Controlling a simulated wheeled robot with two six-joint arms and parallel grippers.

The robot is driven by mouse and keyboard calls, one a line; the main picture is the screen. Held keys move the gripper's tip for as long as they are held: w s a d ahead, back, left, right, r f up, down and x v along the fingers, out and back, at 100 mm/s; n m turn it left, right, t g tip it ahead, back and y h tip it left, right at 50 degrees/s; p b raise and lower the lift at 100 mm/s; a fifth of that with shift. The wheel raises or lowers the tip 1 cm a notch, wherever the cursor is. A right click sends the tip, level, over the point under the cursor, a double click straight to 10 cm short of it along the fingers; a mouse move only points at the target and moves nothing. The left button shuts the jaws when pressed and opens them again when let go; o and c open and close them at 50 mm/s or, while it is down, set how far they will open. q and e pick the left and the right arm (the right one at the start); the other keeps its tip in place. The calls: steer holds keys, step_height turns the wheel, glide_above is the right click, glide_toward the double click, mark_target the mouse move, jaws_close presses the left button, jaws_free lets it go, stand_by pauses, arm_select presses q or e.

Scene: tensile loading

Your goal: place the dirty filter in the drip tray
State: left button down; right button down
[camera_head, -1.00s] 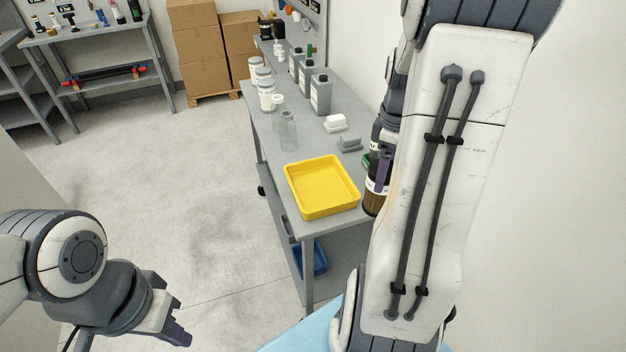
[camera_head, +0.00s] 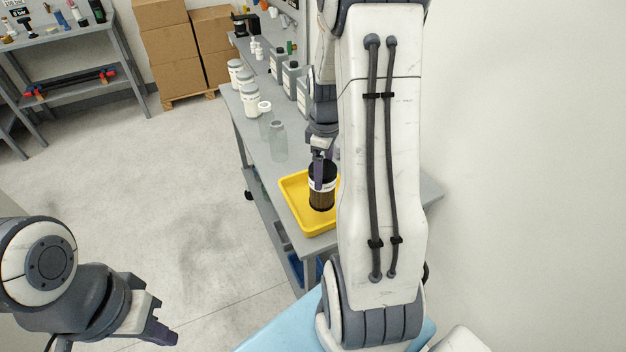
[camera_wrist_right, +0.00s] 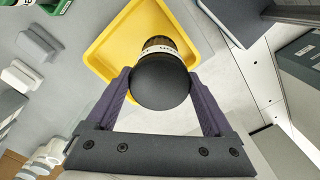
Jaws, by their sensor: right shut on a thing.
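The dirty filter (camera_head: 321,194) is a dark cylinder with a black cap, a white label band and a brown pleated lower part. My right gripper (camera_head: 318,172) is shut on it and holds it upright over the yellow drip tray (camera_head: 296,207). In the right wrist view the black cap (camera_wrist_right: 161,83) sits between the two purple fingers, with the tray (camera_wrist_right: 108,50) behind it. I cannot tell whether the filter's bottom touches the tray. My right arm hides the tray's right part in the head view. My left gripper (camera_head: 160,322) is empty, away from the table, its finger gap unclear.
The tray stands on a grey table (camera_head: 262,165). Clear jars (camera_head: 278,141), white tubs (camera_head: 250,99) and grey bottles (camera_head: 291,80) stand further back. White and grey blocks (camera_wrist_right: 36,43) lie beside the tray in the wrist view.

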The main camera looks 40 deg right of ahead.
steer(key=f, duration=0.1)
steer(key=w+a+f+p, duration=0.1)
steer(key=f, duration=0.1)
steer(key=w+f, duration=0.1)
steer(key=f, duration=0.1)
steer(key=shift+a, duration=0.3)
steer(key=shift+f, duration=0.3)
steer(key=shift+f, duration=0.15)
jaws_free()
